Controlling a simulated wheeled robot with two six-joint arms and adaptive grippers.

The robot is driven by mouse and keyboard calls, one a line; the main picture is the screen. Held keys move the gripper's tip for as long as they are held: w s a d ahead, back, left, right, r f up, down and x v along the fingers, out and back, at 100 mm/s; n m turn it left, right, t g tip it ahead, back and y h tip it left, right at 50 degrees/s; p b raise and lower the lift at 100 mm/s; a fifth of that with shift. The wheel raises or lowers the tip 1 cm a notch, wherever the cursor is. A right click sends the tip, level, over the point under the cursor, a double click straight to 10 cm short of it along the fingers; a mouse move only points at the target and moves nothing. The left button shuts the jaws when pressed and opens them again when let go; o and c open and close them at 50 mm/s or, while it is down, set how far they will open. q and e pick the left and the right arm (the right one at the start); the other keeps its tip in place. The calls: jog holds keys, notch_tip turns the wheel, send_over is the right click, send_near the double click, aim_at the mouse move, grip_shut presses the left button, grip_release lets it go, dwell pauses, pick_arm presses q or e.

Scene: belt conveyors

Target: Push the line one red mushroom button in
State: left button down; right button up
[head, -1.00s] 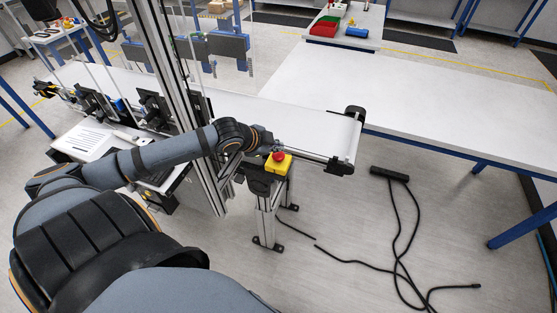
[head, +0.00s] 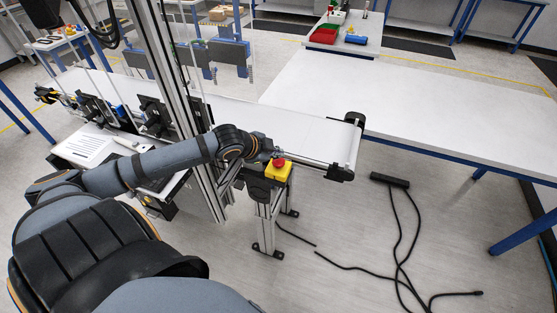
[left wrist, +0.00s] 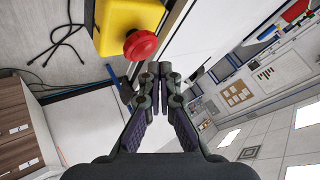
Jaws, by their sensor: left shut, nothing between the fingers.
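The red mushroom button (head: 279,163) sits on top of a yellow box (head: 278,173) fixed beside the white conveyor belt's end. My left gripper (head: 275,154) is shut and empty, right by the button on its far left side. In the left wrist view the button (left wrist: 140,45) and yellow box (left wrist: 118,22) are just beyond the shut fingertips (left wrist: 158,75), slightly to the left. I cannot tell whether the fingers touch the button. My right gripper is not in view.
The white belt (head: 285,127) ends at a black roller bracket. A metal upright (head: 178,100) stands left of the button. A long white table (head: 430,100) lies behind. Black cables (head: 400,245) lie on the floor at right.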

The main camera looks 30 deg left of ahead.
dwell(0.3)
pick_arm(q)
jog(key=shift+f, duration=0.25)
jog(key=shift+f+b, duration=0.15)
jog(key=shift+b, duration=0.2)
jog(key=shift+f+b, duration=0.45)
jog(key=shift+f, duration=0.1)
dwell(0.4)
jog(key=shift+r, duration=0.1)
jog(key=shift+r+p, duration=0.85)
jog(key=shift+p, duration=0.1)
